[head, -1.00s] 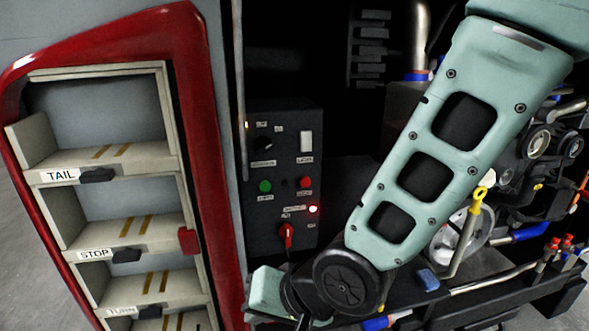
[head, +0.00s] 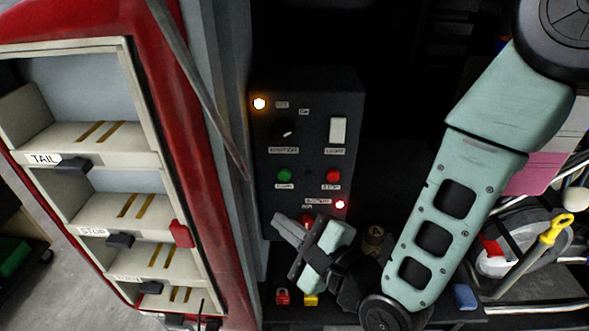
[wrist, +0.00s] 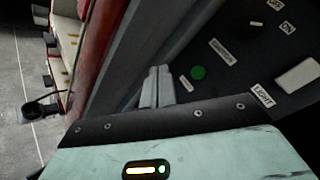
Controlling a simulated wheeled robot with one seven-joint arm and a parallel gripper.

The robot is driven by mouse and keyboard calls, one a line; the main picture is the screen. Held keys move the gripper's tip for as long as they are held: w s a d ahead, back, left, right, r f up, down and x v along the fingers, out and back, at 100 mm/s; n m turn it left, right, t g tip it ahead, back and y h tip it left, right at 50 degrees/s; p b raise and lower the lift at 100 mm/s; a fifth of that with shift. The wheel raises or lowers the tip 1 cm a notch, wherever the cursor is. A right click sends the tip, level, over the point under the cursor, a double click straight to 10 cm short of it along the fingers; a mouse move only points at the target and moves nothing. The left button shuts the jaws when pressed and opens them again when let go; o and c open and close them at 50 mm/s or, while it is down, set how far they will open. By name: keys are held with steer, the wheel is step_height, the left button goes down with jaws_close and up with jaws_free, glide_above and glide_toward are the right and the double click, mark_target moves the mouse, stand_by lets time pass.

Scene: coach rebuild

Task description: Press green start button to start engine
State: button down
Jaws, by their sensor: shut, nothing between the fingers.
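The green start button (head: 284,175) is on a dark control panel (head: 310,94), left of the red stop button (head: 333,176). In the wrist view the green button (wrist: 198,73) lies right of and slightly above the fingertips, with a visible gap. My gripper (head: 280,220) is shut and empty, below the green button in the head view, its fingers pointing up and left. Its two grey fingers (wrist: 157,78) lie together in the wrist view. An orange lamp (head: 259,104) glows at the panel's upper left. My gripper partly hides the red battery switch.
A black ignition knob (head: 287,130) and a white light switch (head: 338,130) sit above the buttons. A red-framed shelf unit (head: 176,100) stands close on the left. Red (head: 282,296) and yellow (head: 311,299) small items lie below the panel.

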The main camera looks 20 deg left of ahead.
mark_target(284, 175)
steer(key=w+a+p, duration=0.1)
steer(key=w+a, duration=0.1)
steer(key=w, duration=0.6)
steer(key=shift+w, duration=0.25)
steer(key=shift+w, duration=0.1)
stand_by(2.1)
steer(key=shift+w+a, duration=0.15)
steer(key=shift+w, duration=0.15)
steer(key=shift+w+a, duration=0.15)
steer(key=shift+w, duration=0.35)
stand_by(0.7)
steer(key=shift+s+b, duration=0.15)
steer(key=shift+b, duration=0.15)
steer(key=shift+s+d, duration=0.25)
steer(key=shift+s, duration=0.5)
steer(key=shift+s, duration=0.1)
